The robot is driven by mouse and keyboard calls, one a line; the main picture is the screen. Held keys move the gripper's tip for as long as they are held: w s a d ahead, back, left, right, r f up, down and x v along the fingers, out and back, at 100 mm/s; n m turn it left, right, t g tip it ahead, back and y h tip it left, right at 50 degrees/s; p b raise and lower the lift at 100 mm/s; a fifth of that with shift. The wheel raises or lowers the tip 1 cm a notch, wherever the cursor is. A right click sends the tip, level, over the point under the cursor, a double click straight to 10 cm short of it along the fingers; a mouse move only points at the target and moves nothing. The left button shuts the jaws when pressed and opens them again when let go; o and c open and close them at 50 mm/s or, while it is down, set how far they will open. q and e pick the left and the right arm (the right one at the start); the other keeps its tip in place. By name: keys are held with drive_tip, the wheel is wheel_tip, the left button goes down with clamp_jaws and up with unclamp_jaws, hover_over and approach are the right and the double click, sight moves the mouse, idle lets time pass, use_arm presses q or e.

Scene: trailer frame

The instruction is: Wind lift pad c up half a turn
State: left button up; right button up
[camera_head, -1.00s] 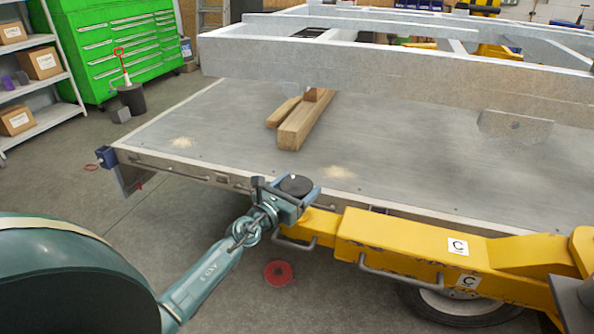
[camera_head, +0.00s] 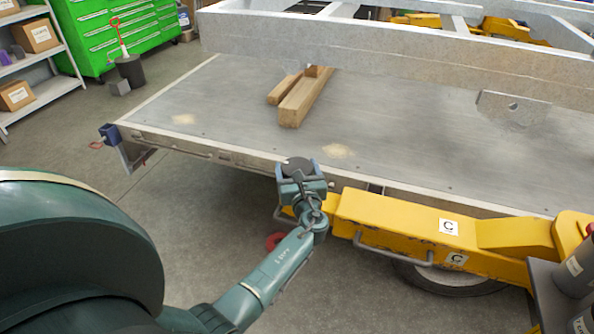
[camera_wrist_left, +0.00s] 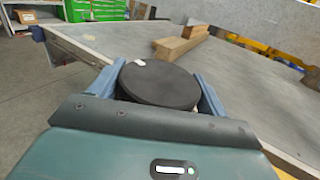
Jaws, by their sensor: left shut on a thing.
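Lift pad c is a round black disc (camera_head: 297,168) at the end of the yellow arm (camera_head: 390,222) marked C, beside the trailer bed's near edge. My left gripper (camera_head: 300,174) is shut on the pad. In the left wrist view, the blue fingers of the left gripper (camera_wrist_left: 158,88) lie on either side of the pad (camera_wrist_left: 160,84), which has a small white mark near its far rim. The pad's underside is hidden. My right gripper is not in view.
The grey trailer bed (camera_head: 400,140) lies just beyond the pad, with wooden blocks (camera_head: 302,100) on it and a metal frame (camera_head: 400,55) above. A red disc (camera_head: 274,241) lies on the floor.

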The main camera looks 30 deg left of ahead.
use_arm(q)
drive_tip(key=shift+f+n+g+y+b, duration=0.15)
drive_tip(key=shift+n+g+y+b, duration=0.5)
drive_tip(key=shift+n+g+y, duration=0.55)
drive_tip(key=shift+g, duration=0.4)
drive_tip(key=o, duration=1)
